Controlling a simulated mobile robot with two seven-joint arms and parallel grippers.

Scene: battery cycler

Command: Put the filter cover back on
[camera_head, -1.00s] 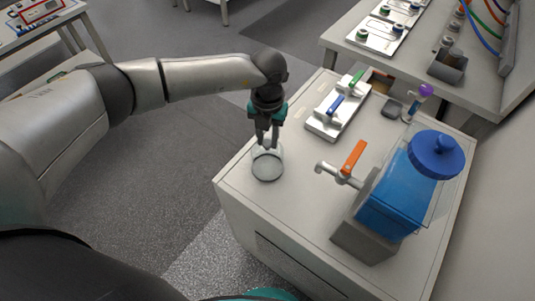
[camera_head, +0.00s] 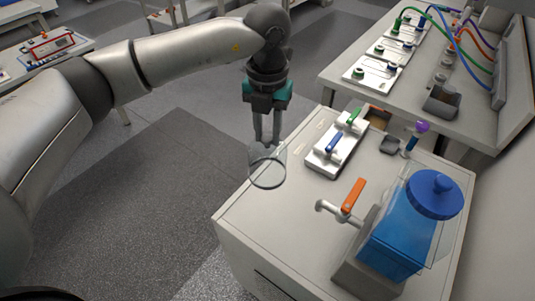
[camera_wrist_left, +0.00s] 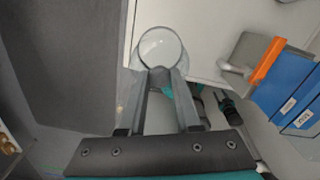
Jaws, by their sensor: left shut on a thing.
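My left gripper (camera_head: 267,140) points down and is shut on a clear, cup-shaped cover (camera_head: 267,174), which looks like the filter cover. The cover hangs near the left edge of the white cabinet top and appears raised off it. In the left wrist view, the cover (camera_wrist_left: 161,47) shows as a round, see-through ring just beyond the fingertips (camera_wrist_left: 161,76). I cannot make out a filter body for it in these views. My right gripper is not in view.
The cabinet top (camera_head: 292,212) holds a blue tank (camera_head: 395,240) with a blue lid, an orange-handled valve (camera_head: 353,195) and a white block (camera_head: 335,150) with blue and green levers. A second bench (camera_head: 345,88) with cables stands behind. The cabinet's front left area is clear.

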